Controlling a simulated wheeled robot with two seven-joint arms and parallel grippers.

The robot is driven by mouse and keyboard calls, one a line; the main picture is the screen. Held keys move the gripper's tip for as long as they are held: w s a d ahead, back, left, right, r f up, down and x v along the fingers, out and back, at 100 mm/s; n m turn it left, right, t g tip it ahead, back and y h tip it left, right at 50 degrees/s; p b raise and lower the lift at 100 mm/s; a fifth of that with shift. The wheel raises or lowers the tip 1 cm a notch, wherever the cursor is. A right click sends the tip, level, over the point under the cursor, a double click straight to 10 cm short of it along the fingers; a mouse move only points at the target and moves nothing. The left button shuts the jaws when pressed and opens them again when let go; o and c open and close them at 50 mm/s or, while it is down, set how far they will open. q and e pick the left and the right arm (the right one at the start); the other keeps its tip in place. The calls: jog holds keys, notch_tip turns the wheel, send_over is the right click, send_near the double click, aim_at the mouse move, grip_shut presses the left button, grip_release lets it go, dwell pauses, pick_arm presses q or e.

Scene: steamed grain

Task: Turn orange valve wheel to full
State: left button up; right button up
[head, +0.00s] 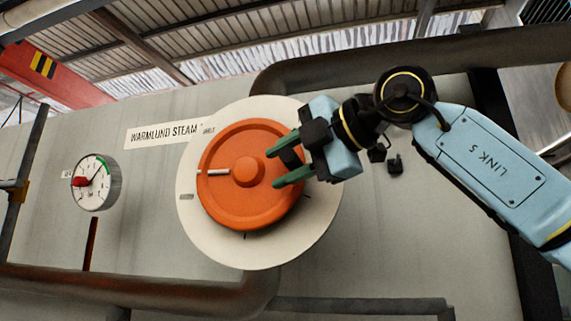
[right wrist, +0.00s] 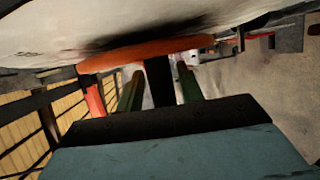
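The orange valve wheel (head: 248,205) with a round hub sits on a pale round dial plate (head: 320,225) on the grey wall. A white mark (head: 212,172) on the wheel points left; dial ticks show at the left and below. My right gripper (head: 273,168) is at the wheel's right side, its two green fingers spread apart over the rim. In the right wrist view the fingers (right wrist: 158,88) stand apart beneath the wheel's orange edge (right wrist: 150,52). A dark bar shows between them; I cannot tell if it is behind them. Contact with the wheel is unclear. My left gripper is out of view.
A round gauge (head: 97,182) with red and green marks is on the wall at left. A sign (head: 163,134) reads "WARMLUND STEAM". Thick pipes run above right (head: 430,62) and below (head: 130,283) the dial. The wall between gauge and dial is clear.

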jog(key=shift+o, duration=0.3)
jog(key=shift+f, duration=0.1)
jog(key=shift+s+d, duration=0.2)
jog(key=shift+d, duration=0.05)
jog(key=b+v, duration=0.3)
jog(key=v, duration=0.9)
jog(key=shift+s+d, duration=0.25)
jog(key=shift+d, duration=0.05)
